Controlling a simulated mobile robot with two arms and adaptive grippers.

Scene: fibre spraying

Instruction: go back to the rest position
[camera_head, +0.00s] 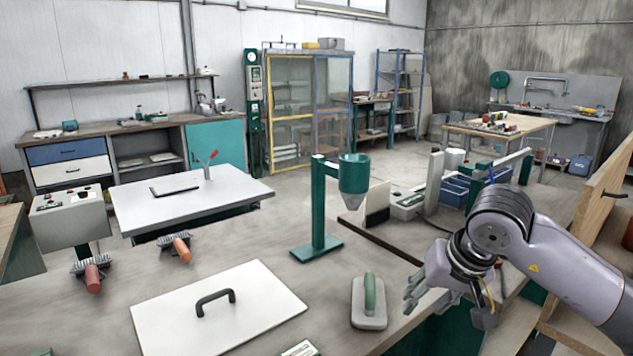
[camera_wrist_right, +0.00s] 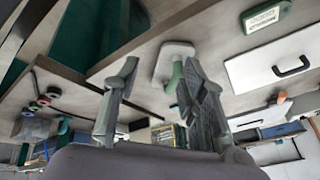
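My right gripper (camera_head: 447,303) is at the right of the head view, near the front right edge of the workbench. In the right wrist view its two fingers stand apart with nothing between them, so the gripper (camera_wrist_right: 160,70) is open. A grey float with a green handle (camera_head: 370,300) lies on the bench just left of the gripper in the head view. It shows beyond the fingertips in the right wrist view (camera_wrist_right: 172,58). My left gripper is not in view.
A white board with a black handle (camera_head: 265,322) lies on the bench (camera_head: 150,270). A green stand with a cup (camera_head: 318,215) rises behind it. Two brushes (camera_head: 182,248) lie to the left. A wooden panel (camera_head: 603,185) stands at the right, near my right arm.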

